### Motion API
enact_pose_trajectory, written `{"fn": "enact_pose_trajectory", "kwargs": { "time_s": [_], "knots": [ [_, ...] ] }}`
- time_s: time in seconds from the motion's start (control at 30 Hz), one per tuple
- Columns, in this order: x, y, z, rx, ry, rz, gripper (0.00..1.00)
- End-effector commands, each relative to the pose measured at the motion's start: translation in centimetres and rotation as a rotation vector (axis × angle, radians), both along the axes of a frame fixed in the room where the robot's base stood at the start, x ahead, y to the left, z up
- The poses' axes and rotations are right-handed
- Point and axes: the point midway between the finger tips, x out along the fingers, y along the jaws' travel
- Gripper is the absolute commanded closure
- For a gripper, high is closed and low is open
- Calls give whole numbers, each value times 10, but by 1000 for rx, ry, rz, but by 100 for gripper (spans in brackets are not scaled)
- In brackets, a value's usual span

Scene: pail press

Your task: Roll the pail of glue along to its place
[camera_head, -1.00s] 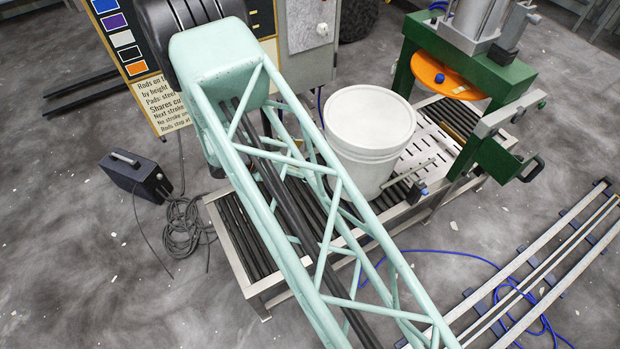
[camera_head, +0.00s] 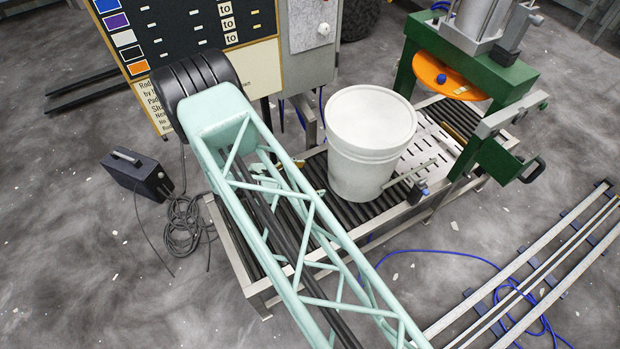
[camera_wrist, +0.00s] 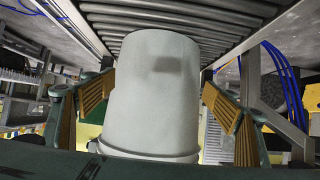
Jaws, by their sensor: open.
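The white pail (camera_head: 368,150) stands upright with its lid on, on the dark rollers left of the press. In the wrist view the pail (camera_wrist: 152,95) fills the middle, with the rollers at the top of the picture. My gripper (camera_wrist: 158,100) is open, one yellow-padded finger on each side of the pail, with gaps showing beside it. In the head view my arm mostly hides the gripper, left of the pail. The green press (camera_head: 490,75) has an orange disc (camera_head: 437,74) raised above the bed.
The roller conveyor (camera_head: 240,262) runs towards the press, with a slotted pale plate (camera_head: 428,150) between pail and press. A small clamp (camera_head: 418,188) sits at its near edge. A sign board (camera_head: 190,45) and grey cabinet (camera_head: 310,40) stand behind. A black case (camera_head: 135,172) lies left.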

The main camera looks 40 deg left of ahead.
Motion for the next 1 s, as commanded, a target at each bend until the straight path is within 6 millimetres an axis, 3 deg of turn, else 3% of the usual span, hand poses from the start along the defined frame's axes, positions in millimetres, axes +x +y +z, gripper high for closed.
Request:
{"fn": "enact_pose_trajectory", "kwargs": {
  "time_s": [0.47, 1.0],
  "knots": [
    [3, -1, -7, 0, 0, 0, 20],
    [24, -9, -54, 0, 1, 0, 20]
  ]
}}
